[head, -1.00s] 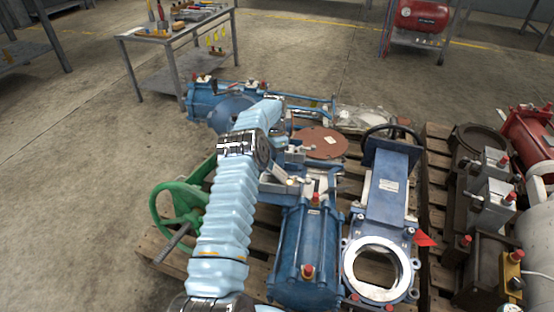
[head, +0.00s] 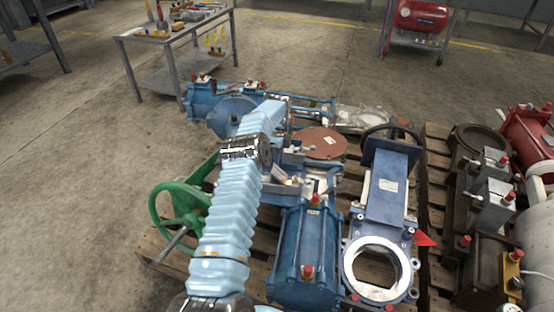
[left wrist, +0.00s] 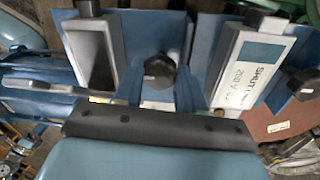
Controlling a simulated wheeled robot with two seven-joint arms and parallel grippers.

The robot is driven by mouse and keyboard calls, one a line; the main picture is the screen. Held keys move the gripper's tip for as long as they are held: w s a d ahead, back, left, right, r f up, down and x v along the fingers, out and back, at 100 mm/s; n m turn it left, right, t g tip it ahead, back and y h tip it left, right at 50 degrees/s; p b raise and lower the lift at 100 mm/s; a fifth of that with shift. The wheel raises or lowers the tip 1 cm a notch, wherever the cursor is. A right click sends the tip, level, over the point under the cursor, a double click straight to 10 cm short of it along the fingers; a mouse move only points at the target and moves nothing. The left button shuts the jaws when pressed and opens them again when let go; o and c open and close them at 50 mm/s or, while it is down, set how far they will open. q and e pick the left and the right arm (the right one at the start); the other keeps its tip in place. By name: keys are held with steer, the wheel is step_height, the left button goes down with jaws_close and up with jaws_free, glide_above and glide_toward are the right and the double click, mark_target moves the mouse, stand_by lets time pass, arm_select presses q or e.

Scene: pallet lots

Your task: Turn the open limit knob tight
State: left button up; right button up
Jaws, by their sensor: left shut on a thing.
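In the left wrist view a black lobed knob (left wrist: 160,78) sits between the two blue fingers of my left gripper (left wrist: 160,88), which is shut on it. A grey box (left wrist: 91,50) stands left of this knob. A second black knob (left wrist: 303,85) is at the right, beside a grey box with a label (left wrist: 262,50) reading "SHUT". No "open" marking is readable. In the head view my left arm reaches over the blue valve assembly, and its fingers and the held knob are hidden. My right gripper is in neither view.
A blue cylinder (head: 306,255) and a blue gate valve (head: 388,195) lie on the wooden pallet (head: 155,245) near the arm. A green handwheel (head: 180,212) stands at the left. Another pallet (head: 437,190) with dark and red machinery is at the right. The floor at the left is clear.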

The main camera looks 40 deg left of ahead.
arm_select(q)
steer(key=shift+m, duration=0.3)
steer(key=o, duration=0.8)
steer(key=shift+r, duration=0.1)
steer(key=r, duration=0.3)
steer(key=w+r+p, duration=0.1)
steer(key=r, duration=0.1)
steer(key=shift+a+r, duration=0.1)
steer(key=shift+a, duration=0.05)
step_height(320, 180, up, 2)
steer(key=p, duration=0.4)
steer(key=shift+a+p, duration=0.1)
steer(key=shift+p, duration=0.3)
steer(key=shift+r+p, duration=0.1)
steer(key=shift+p, duration=0.55)
